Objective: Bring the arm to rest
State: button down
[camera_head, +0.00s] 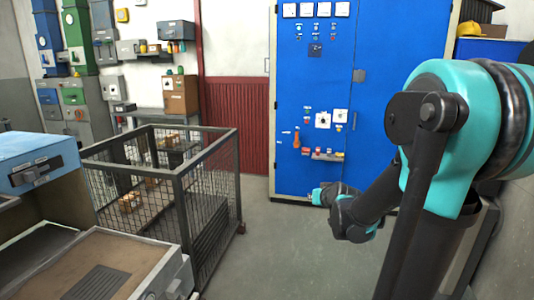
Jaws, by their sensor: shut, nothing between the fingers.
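My teal and black arm fills the right side of the head view. Its large teal joint is in the foreground. Its thinner dark links reach left, to small teal and black joints in front of the lower part of the blue cabinet (312,88). My gripper's fingers cannot be made out beyond these joints. I see no object held at the visible end of the arm.
A wire mesh cage (212,180) with small brown items stands at left centre. An open box-like unit (172,262) with a blue lid (38,160) is at lower left. Grey floor (275,245) is clear between cage and arm. Shelves and boxes line the back left wall.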

jog(key=s+d+f+g+h, duration=0.1)
jog(key=s+f+g, duration=0.2)
jog(key=s, duration=1)
jog(key=s+d+f+g+h, duration=0.1)
jog(key=s+f+g, duration=0.3)
jog(key=s+f, duration=0.6)
jog(key=s, duration=0.3)
jog(key=shift+f+m+g, duration=0.25)
jog(key=shift+m+g, duration=0.05)
jog(key=shift+d, duration=0.1)
